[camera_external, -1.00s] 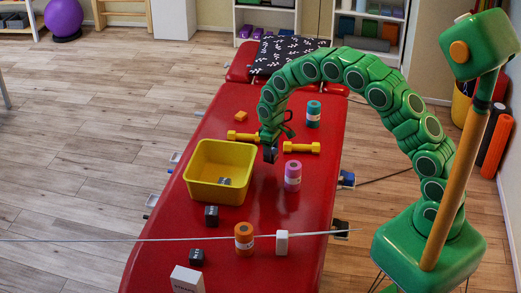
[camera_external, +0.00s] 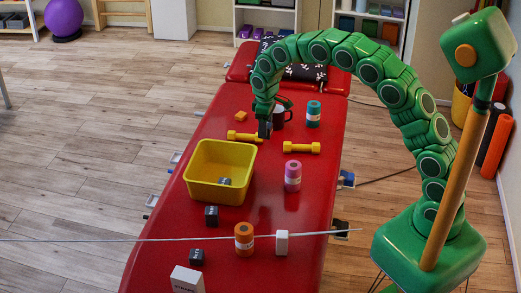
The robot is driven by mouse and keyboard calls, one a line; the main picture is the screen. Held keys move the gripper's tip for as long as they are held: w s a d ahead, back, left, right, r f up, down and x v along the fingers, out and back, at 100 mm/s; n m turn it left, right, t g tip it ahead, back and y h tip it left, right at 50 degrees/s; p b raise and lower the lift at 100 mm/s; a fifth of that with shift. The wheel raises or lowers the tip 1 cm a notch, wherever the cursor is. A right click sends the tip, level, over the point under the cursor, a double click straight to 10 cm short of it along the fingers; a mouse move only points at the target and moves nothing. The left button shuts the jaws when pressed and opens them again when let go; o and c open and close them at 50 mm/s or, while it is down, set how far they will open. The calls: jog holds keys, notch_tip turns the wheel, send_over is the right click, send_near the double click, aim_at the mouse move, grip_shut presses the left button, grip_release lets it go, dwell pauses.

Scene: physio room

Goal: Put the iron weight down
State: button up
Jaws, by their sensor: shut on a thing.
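My green gripper (camera_external: 264,112) is shut on a dark iron weight (camera_external: 264,129), which hangs below the fingers. Another similar dark block (camera_external: 224,181) lies inside the bin. Two more dark blocks stand on the table in front of the bin, one close to it (camera_external: 211,216) and one nearer the front (camera_external: 196,257).
The dark mug (camera_external: 280,117) and a teal roll (camera_external: 313,114) stand right of my gripper. An orange block (camera_external: 241,116) lies left. Bare table shows at centre right.

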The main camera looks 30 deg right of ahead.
aim_at(220, 168)
jog(key=s+a+n, duration=0.5)
jog(key=a, duration=0.4)
jog(key=f, duration=0.5)
jog(key=shift+w+a+f, duration=0.15)
jog(key=shift+w, duration=0.25)
jog(key=shift+w+a+f, duration=1)
jog(key=shift+w+f, duration=0.55)
jog(key=shift+w, duration=0.4)
jog(key=shift+w+a+f, duration=1)
jog(key=shift+w+f, duration=0.55)
jog(key=shift+w, duration=0.35)
jog(key=shift+w+a+f, duration=1)
jog(key=shift+w+f, duration=0.55)
jog(key=shift+w, duration=0.4)
jog(key=shift+w+f, duration=0.15)
jog(key=shift+f, duration=1.6)
jog(key=shift+f, duration=0.1)
jog(key=o, duration=1.2)
